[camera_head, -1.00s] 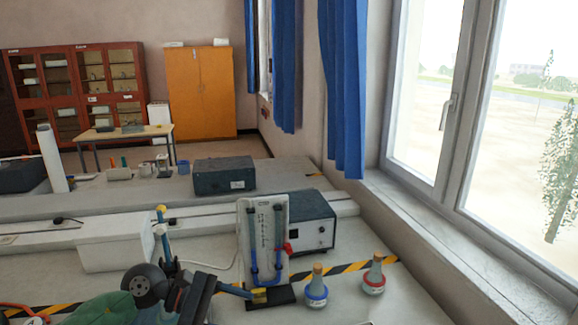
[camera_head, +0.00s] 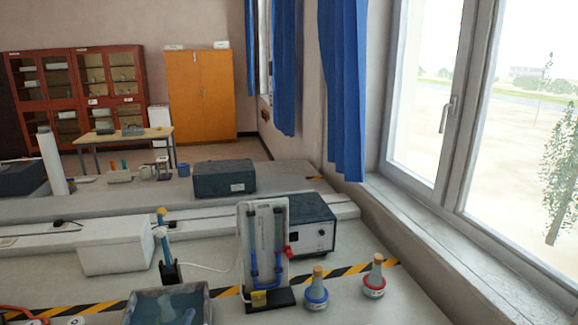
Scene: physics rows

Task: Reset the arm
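Neither of my grippers is in the head view, and no part of my arms shows. On the bench, an upright board with blue U-shaped tubing (camera_head: 265,245) stands on a dark base, with a small yellow piece (camera_head: 258,299) at its foot. A flask with a blue ring (camera_head: 316,290) and a flask with a red ring (camera_head: 374,277) stand upright to its right. A see-through box with bluish contents (camera_head: 140,308) is at the bottom left, cut off by the picture's edge.
A grey instrument box (camera_head: 312,225) stands behind the board. A white box (camera_head: 112,247) and a small stand with a blue and yellow stick (camera_head: 168,268) are to the left. The window sill (camera_head: 430,240) bounds the bench on the right. The bench front right is clear.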

